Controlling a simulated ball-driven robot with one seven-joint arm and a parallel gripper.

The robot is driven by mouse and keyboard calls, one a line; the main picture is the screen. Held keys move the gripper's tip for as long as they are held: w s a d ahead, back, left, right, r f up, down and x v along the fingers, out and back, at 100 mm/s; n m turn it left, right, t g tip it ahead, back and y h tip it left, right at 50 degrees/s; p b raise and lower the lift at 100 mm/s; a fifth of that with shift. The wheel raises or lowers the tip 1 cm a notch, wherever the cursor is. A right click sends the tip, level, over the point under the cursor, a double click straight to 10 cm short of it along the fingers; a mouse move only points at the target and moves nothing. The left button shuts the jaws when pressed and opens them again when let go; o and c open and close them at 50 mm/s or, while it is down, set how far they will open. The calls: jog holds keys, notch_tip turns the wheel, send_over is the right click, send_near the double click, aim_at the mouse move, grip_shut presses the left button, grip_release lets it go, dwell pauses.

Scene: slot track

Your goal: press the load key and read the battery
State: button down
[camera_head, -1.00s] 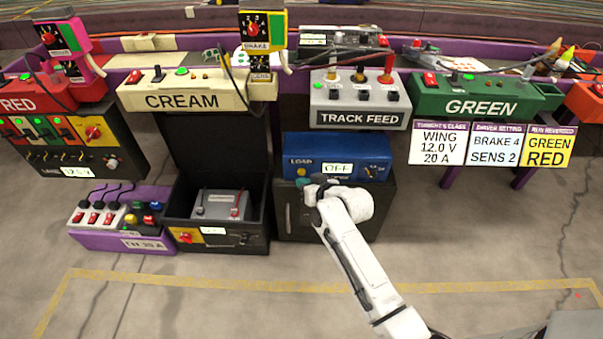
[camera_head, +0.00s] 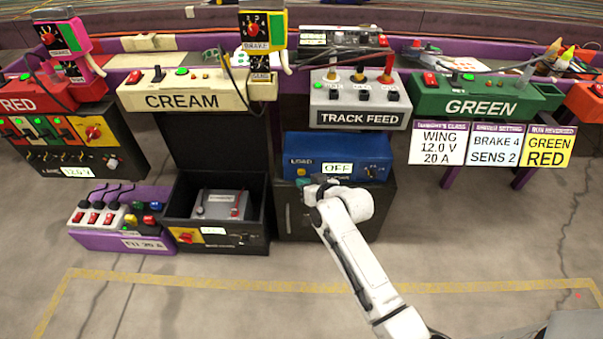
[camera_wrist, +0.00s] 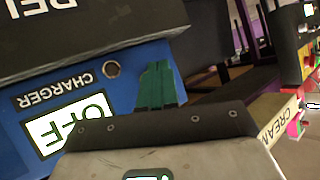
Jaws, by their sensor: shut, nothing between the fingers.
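The blue unit (camera_head: 372,146) has a LOAD label, an orange key (camera_head: 301,172) under it and a display (camera_head: 337,168) reading OFF. My gripper (camera_head: 304,183) is shut and empty, its tips just below the orange key at the unit's lower left; contact cannot be told. In the wrist view the teal fingertips (camera_wrist: 158,86) are together in front of the blue face (camera_wrist: 85,80). The OFF display (camera_wrist: 70,125) and a round fitting (camera_wrist: 112,69) show there upside down. The grey battery (camera_head: 215,204) sits in an open black case (camera_head: 259,225), left of my gripper.
A dark cabinet (camera_head: 287,220) stands under the blue unit, behind my arm. The TRACK FEED box (camera_head: 360,118) is above it. A purple switch box (camera_head: 105,238) stands left of the battery case. The floor in front is clear.

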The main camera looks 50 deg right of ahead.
jog(key=shift+w+d, duration=0.1)
jog(key=shift+d, duration=0.05)
jog(key=shift+w+d, duration=0.15)
jog(key=shift+d, duration=0.05)
jog(key=shift+w+d, duration=0.3)
jog(key=shift+d, duration=0.05)
dwell(1.0)
jog(key=shift+s, duration=0.1)
jog(key=shift+s+a+p, duration=0.45)
jog(key=shift+a+p, duration=0.05)
jog(key=shift+a, duration=0.15)
jog(key=shift+s+a+p, duration=0.8)
jog(key=shift+a+p, duration=0.1)
jog(key=shift+a, duration=0.1)
jog(key=shift+s+a+p, duration=0.75)
jog(key=shift+a+p, duration=0.15)
jog(key=shift+a, duration=0.1)
